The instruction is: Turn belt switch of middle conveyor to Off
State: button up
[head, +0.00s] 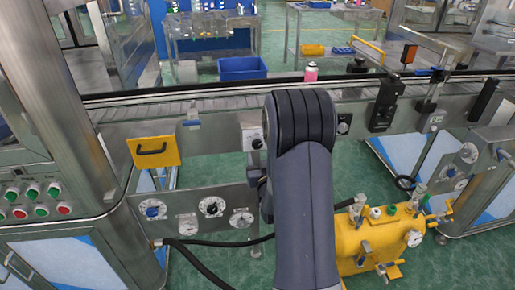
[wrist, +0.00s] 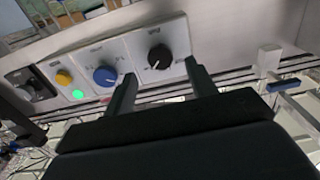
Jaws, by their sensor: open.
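In the wrist view, a control panel on the conveyor side carries a black rotary knob (wrist: 159,57) with a white pointer line and a blue knob (wrist: 105,75) left of it. The labels are too small to read, so I cannot tell which is the belt switch. My gripper (wrist: 160,71) is open, its fingers on either side of the black knob; contact cannot be told. In the head view my arm hides the gripper and most of this panel. The middle conveyor (head: 215,104) runs across the picture, and a dark knob (head: 256,143) shows beside my arm.
A green lamp (wrist: 78,94) and a yellow button (wrist: 64,78) sit left of the blue knob. A yellow tank (head: 365,240) with valves stands on the floor at right. A pink can (head: 311,72) is on the belt. Black sensor posts (head: 388,103) rise along the conveyor.

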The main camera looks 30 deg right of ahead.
aim_at(258, 146)
jog(key=shift+x, duration=2.05)
jog(key=c, duration=1)
